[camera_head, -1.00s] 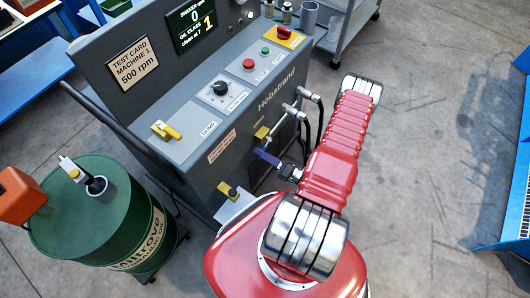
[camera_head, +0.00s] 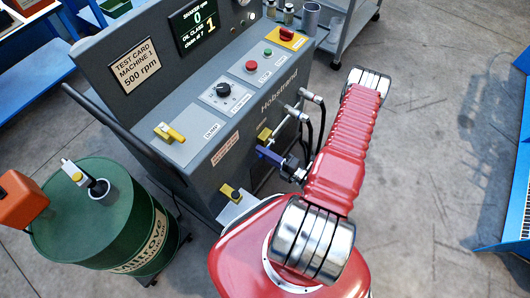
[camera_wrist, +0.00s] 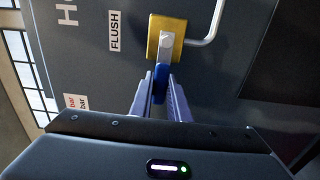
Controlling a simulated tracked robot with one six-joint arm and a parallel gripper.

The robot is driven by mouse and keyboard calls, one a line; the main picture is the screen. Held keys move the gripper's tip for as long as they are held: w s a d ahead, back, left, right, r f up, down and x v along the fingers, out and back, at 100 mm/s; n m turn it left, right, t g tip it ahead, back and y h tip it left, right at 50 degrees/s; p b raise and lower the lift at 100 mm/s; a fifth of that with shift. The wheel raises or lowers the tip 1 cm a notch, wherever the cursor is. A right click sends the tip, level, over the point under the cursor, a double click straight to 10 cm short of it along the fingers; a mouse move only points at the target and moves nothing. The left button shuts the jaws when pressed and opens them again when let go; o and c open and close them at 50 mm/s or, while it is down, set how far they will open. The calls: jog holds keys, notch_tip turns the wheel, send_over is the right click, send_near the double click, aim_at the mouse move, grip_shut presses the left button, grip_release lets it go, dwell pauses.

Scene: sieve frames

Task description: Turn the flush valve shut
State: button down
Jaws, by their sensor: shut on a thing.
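The flush valve (camera_wrist: 165,38) shows in the wrist view as a yellow block with a grey bolt head, beside the FLUSH label. Its blue lever (camera_wrist: 160,78) points down the picture, towards my gripper. My gripper (camera_wrist: 161,84) has one finger on each side of the lever and is shut on it.
The grey machine (camera_head: 212,150) carries other yellow valves, a knob and buttons. Grey pipe fittings with black hoses (camera_head: 311,97) stick out just right of the valve. A green drum (camera_head: 85,225) stands at the left.

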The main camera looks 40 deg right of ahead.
jog(key=shift+d, duration=0.2)
jog(key=c, duration=2.1)
grip_release()
jog(key=o, duration=0.4)
jog(key=shift+a, duration=0.1)
jog(key=shift+s, duration=0.15)
jog(key=shift+v, duration=6.85)
jog(key=shift+f, duration=0.1)
